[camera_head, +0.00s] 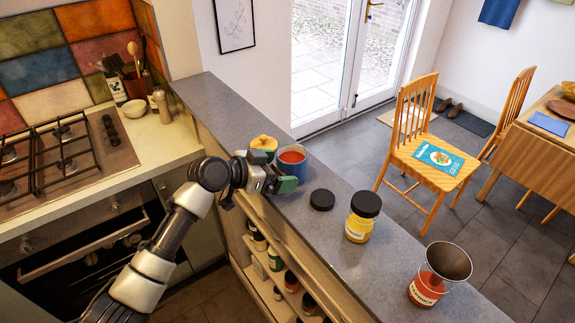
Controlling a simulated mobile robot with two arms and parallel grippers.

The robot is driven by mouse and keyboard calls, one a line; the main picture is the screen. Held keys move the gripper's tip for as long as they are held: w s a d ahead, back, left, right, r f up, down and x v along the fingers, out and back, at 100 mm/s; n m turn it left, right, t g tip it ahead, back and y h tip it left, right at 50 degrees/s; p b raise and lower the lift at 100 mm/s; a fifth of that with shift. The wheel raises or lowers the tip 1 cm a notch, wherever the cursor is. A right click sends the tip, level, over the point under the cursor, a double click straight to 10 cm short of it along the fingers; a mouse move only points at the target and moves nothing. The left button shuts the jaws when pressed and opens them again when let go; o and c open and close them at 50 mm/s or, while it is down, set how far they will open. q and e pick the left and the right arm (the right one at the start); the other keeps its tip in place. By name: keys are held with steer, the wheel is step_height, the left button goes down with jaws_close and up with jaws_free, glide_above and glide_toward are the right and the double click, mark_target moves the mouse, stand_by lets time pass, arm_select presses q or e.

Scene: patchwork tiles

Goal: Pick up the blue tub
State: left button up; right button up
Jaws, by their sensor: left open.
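The blue tub (292,164) stands upright on the grey counter, open at the top with something red-orange inside. My left gripper (277,178) is at the tub's near left side, its green-tipped finger in front of the tub's lower part. The gripper is open. It hides part of the tub's near side, and I cannot tell whether a finger touches it. My right gripper is not in view.
On the narrow counter (395,262), a yellow-lidded pot (264,143) stands left of the tub. A loose black lid (322,200), a yellow jar (360,224) and a paprika jar (424,291) under a dark funnel (449,261) stand to the right. Shelves with jars lie below.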

mark_target(278, 169)
arm_select(q)
steer(key=shift+p+x, duration=0.4)
steer(key=shift+x, duration=1.15)
steer(key=shift+a, duration=0.1)
steer(key=c, duration=0.9)
steer(key=shift+r, duration=0.1)
steer(key=shift+c, duration=0.7)
steer(key=shift+r, duration=0.15)
